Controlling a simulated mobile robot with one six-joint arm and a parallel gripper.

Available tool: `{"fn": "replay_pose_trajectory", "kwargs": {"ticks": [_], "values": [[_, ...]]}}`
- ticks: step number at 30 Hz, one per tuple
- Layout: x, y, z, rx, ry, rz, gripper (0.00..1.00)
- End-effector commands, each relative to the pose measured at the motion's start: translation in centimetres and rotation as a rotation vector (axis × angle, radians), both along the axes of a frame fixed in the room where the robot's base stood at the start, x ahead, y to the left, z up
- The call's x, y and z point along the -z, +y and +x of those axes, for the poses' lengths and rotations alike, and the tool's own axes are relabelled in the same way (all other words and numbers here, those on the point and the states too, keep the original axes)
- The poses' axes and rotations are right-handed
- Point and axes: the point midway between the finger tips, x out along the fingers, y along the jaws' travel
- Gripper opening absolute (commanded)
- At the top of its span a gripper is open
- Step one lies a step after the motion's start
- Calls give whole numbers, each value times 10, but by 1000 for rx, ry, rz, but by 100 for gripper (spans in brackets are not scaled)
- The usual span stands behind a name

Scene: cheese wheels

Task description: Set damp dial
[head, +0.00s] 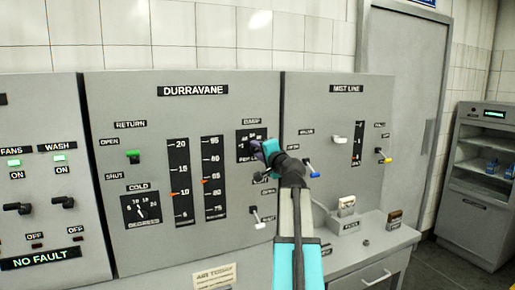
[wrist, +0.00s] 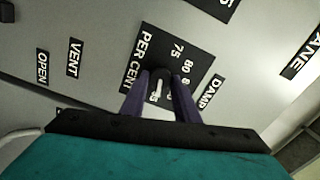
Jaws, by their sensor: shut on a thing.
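The damp dial (head: 252,136) is a black square plate on the grey Durravane panel, at the upper right of that panel in the head view. In the wrist view its plate (wrist: 178,52) shows the numbers 75 and 80 and the words PER CENT. My gripper (head: 258,149) is at the dial and covers its lower part in the head view. In the wrist view my gripper (wrist: 160,80) has its two purple fingers on either side of the knob (wrist: 158,87), shut on it. A pale pointer shows on the knob; its exact reading is partly hidden by the fingers.
Left of the dial are two slider scales (head: 212,178) with red markers, and the cold dial (head: 141,208). A small lever (head: 258,217) sits below my gripper. The Mist Line panel (head: 345,110) with coloured levers stands right. A shelf (head: 375,232) juts out below it.

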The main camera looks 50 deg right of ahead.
Motion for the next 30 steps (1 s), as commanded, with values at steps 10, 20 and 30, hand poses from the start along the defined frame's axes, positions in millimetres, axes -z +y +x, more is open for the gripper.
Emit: {"fn": "replay_pose_trajectory", "kwargs": {"ticks": [10, 20, 30], "values": [[0, 0, 0, -1, -41, 100, 6], [0, 0, 0, 0, -43, 104, 6], [0, 0, 0, 0, -43, 103, 45]]}}
